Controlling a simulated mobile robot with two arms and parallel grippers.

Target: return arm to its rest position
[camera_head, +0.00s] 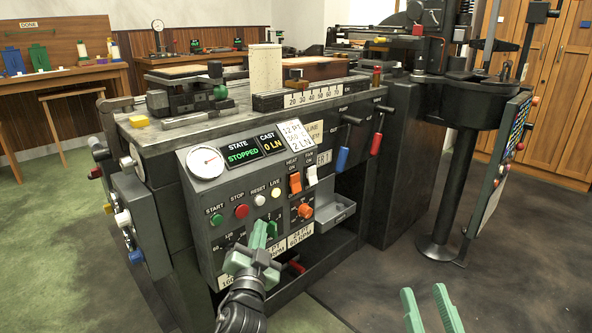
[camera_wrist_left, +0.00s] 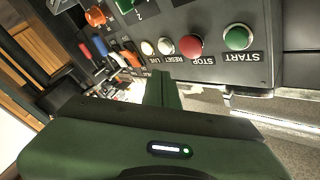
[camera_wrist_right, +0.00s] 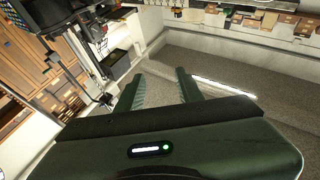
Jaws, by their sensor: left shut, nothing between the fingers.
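My left gripper (camera_head: 262,236) is in front of the type caster's control panel (camera_head: 228,178), below the row of buttons. Its green fingers are together and hold nothing, and the closed fingers also show in the left wrist view (camera_wrist_left: 163,88). The fingertips cover part of the lower panel, and I cannot tell whether they touch it. My right gripper (camera_head: 424,296) is at the bottom right of the head view, over the floor. Its two fingers are apart and empty, as the right wrist view (camera_wrist_right: 160,85) also shows.
The green start button (camera_head: 217,220), red stop button (camera_head: 242,211) and white buttons sit on the panel. The state display (camera_head: 243,153) reads STOPPED. A blue-handled lever (camera_head: 342,159) and a red-handled lever (camera_head: 376,144) stick out at the right.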

